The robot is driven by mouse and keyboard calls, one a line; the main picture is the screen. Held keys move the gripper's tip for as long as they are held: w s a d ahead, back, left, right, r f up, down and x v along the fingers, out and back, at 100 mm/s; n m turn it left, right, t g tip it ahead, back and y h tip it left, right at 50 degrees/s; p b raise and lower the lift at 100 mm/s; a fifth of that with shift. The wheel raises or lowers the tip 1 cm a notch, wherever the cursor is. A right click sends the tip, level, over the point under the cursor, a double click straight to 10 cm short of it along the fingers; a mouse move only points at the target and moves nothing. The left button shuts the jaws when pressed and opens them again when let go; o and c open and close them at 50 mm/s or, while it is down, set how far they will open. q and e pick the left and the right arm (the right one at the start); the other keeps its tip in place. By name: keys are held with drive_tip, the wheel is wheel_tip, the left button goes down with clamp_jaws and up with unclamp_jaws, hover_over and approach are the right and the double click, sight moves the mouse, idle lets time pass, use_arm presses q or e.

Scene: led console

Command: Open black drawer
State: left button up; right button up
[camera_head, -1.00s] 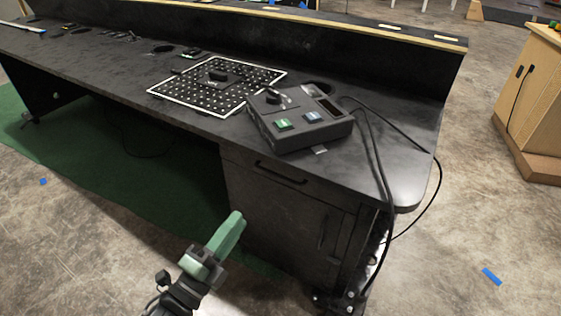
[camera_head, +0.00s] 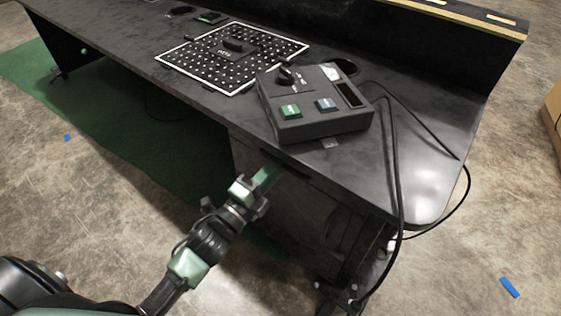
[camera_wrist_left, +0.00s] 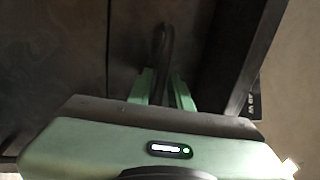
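The black drawer (camera_head: 270,153) is the top front of the cabinet under the right part of the desk, just below the desktop, and looks shut. Its dark bar handle (camera_wrist_left: 162,50) lies between the green fingers of my left gripper (camera_wrist_left: 164,88) in the left wrist view. In the head view my left gripper (camera_head: 268,172) is at the drawer front and hides part of it. The fingers sit close on both sides of the handle; whether they press on it I cannot tell. My right gripper is not in view.
A grey console box (camera_head: 312,126) with green and blue buttons stands on the desk above the drawer, cables trailing right. A perforated board (camera_head: 205,72) lies left of it. A cabinet door (camera_head: 310,215) is below the drawer. The floor in front is free.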

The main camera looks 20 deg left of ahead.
use_arm(q)
drive_tip(key=shift+w+d+r, duration=0.15)
drive_tip(key=shift+w, duration=0.3)
clamp_jaws()
idle(1.1)
